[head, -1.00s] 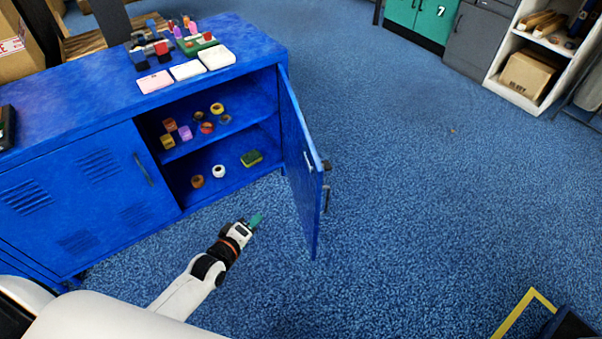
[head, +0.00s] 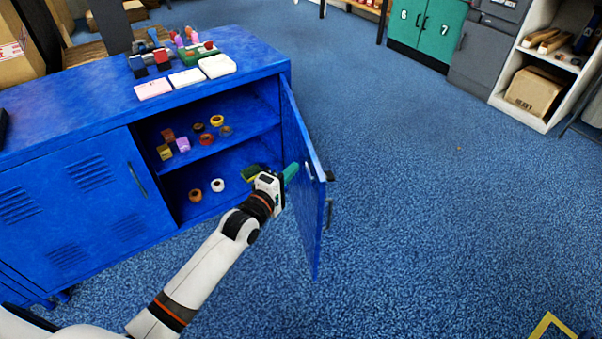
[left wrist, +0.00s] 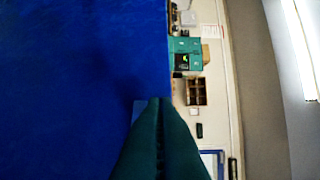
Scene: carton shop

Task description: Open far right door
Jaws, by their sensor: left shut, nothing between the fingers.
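The blue cabinet (head: 75,180) stands at the left in the head view. Its right door (head: 303,170) is swung wide open, standing out from the front, with a dark handle (head: 329,213) on its outer face. The other door (head: 85,200) is closed. My left gripper (head: 291,172), with green fingers, is shut and empty. It is on the inner side of the open door, close to its face; I cannot tell whether it touches. In the left wrist view the shut fingers (left wrist: 160,102) point at a large blue surface. My right gripper is not in view.
Shelves inside hold tape rolls (head: 217,121), small blocks (head: 183,145) and a yellow-green sponge (head: 251,173), partly hidden by my gripper. Boxes and small items lie on the cabinet top (head: 60,115). Blue carpet (head: 430,200) to the right of the door is clear.

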